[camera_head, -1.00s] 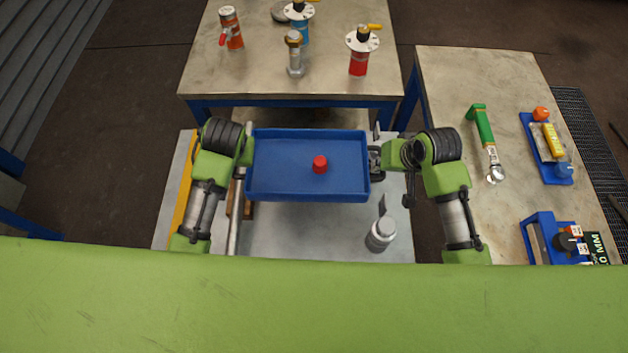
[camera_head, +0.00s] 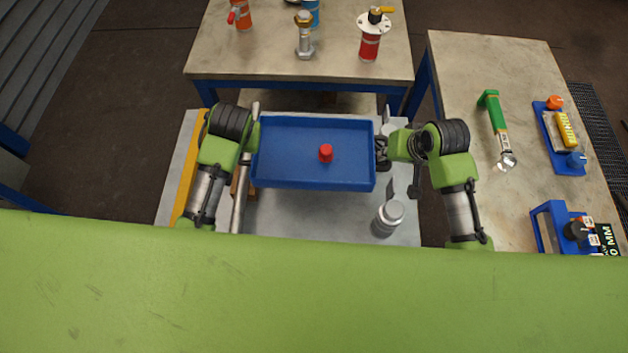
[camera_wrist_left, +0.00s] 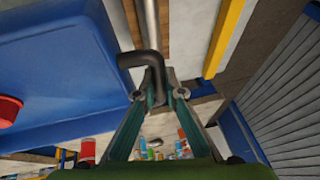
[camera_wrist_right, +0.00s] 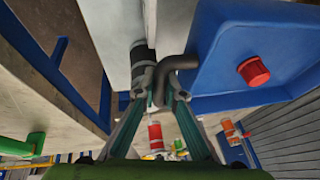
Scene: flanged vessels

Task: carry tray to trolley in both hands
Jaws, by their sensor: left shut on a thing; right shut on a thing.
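The blue tray (camera_head: 290,182) is level between my two arms in the head view, with a small red cylinder (camera_head: 326,153) standing in it. My left gripper (camera_wrist_left: 165,97) is shut on the dark bent handle (camera_wrist_left: 143,60) at the tray's left end. My right gripper (camera_wrist_right: 160,94) is shut on the matching handle (camera_wrist_right: 178,62) at the right end. A light grey top (camera_head: 300,215) with a yellow edge strip lies below the tray and may be the trolley. I cannot tell the gap between them.
A silver capped cylinder (camera_head: 388,218) and a metal bar (camera_head: 238,205) are on the grey top. A workbench (camera_head: 345,68) with flanged vessels stands beyond the tray.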

